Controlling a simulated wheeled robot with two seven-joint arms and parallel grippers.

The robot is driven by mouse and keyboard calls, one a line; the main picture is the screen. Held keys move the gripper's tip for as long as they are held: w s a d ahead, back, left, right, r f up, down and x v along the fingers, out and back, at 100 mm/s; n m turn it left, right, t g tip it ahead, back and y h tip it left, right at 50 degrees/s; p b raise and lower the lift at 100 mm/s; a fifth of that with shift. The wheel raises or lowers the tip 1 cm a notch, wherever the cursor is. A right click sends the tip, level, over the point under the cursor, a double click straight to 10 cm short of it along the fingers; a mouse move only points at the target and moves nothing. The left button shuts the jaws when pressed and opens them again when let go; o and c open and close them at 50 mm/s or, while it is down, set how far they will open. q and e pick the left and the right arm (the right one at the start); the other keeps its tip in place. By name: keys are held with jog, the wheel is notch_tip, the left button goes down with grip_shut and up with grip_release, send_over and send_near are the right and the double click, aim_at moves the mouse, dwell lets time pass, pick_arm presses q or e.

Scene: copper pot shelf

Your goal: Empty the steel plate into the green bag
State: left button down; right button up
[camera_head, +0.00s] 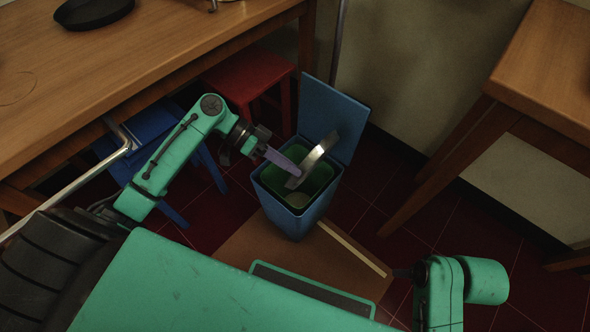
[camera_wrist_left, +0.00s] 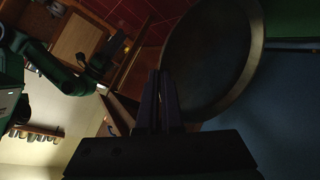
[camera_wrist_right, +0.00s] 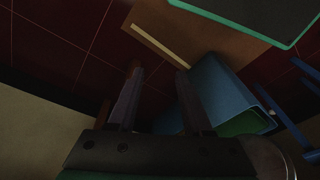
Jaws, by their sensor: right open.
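The steel plate (camera_head: 318,152) is tilted steeply, almost edge-on in the head view, over the mouth of the blue bin. My left gripper (camera_head: 286,161) is shut on its rim. In the left wrist view the plate (camera_wrist_left: 210,60) shows a dark, bare-looking round face beside the closed fingers (camera_wrist_left: 162,90). The green bag (camera_head: 321,178) lines the open bin (camera_head: 312,218); a pale patch shows low inside, too dim to identify. My right gripper (camera_wrist_right: 158,85) is open and empty, apart from the bin; the green bag (camera_wrist_right: 245,123) also shows in the right wrist view.
The bin's blue lid (camera_head: 335,113) stands open behind it. A red stool (camera_head: 248,75) and a blue stool (camera_head: 150,125) are by the wooden counter (camera_head: 120,85), which bears a black pan (camera_head: 92,12). Another wooden table (camera_head: 548,75) stands at right. Dark red tiles surround the bin.

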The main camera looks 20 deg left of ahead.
pick_arm(q)
jog(key=shift+w+a+h+b, duration=0.2)
jog(key=shift+a+h+b, duration=0.1)
jog(key=shift+a, duration=0.2)
jog(key=shift+w+a+h+b, duration=0.2)
jog(key=shift+a+h, duration=0.1)
jog(key=shift+a, duration=0.15)
pick_arm(e)
jog(key=shift+w+a+f+t+y+b, duration=2.85)
jog(key=shift+a+f+t, duration=1.05)
jog(key=shift+a, duration=2.35)
pick_arm(q)
jog(key=w+a+f+n+g+h+b, duration=0.1)
jog(key=w+a+f+n+h+b, duration=0.1)
jog(key=a+h+b, duration=0.4)
jog(key=w+a+b, duration=0.1)
jog(key=a, duration=0.2)
jog(key=shift+w+h, duration=0.25)
jog(key=shift+h, duration=0.05)
pick_arm(e)
notch_tip(320, 180, down, 8)
jog(key=a+m+t, duration=0.1)
jog(key=t, duration=0.1)
jog(key=shift+w+a+f+t, duration=0.15)
jog(key=shift+a+t, duration=0.15)
